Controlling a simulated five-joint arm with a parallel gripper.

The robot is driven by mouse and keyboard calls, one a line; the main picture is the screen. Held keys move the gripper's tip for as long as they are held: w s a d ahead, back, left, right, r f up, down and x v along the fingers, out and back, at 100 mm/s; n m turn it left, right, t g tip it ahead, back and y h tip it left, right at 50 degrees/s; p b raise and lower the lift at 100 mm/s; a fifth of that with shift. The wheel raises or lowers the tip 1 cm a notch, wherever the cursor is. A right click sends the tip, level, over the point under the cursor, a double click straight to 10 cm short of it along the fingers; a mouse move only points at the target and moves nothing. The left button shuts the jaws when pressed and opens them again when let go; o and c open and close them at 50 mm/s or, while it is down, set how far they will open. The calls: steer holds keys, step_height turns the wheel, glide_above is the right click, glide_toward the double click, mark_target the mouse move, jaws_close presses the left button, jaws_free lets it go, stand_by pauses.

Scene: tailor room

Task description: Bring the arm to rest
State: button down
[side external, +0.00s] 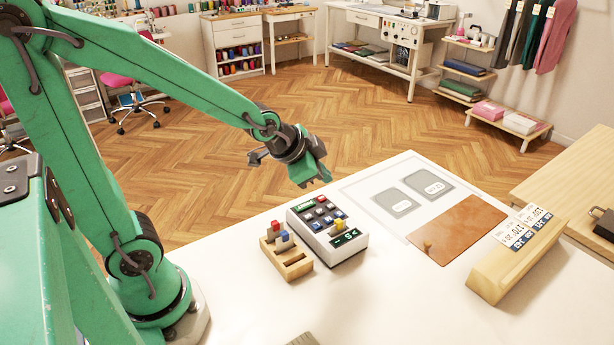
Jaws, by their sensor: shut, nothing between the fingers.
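My green arm reaches from the left side of the side external view out over the white table (400,290). My gripper (311,180) hangs in the air at its end, pointing down and a little to the right. Its fingers are together with nothing held. It is above and behind a small white keypad device (340,249) with dark keys and a yellow piece, apart from it.
A wooden block holder (297,268) with red, blue and grey pieces stands left of the keypad. A brown leather sheet (458,230), grey outlined pads (429,184) and a wooden card stand (497,277) lie to the right.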

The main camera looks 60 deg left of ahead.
steer(key=s+r+n+g, duration=0.1)
steer(key=s+r+n, duration=0.2)
steer(key=s, duration=0.4)
steer(key=s+r+n+g, duration=0.1)
steer(key=s+r, duration=0.3)
steer(key=s, duration=0.4)
steer(key=shift+s+d+n+g, duration=0.15)
steer(key=shift+d+n+g, duration=0.15)
steer(key=shift+n, duration=0.6)
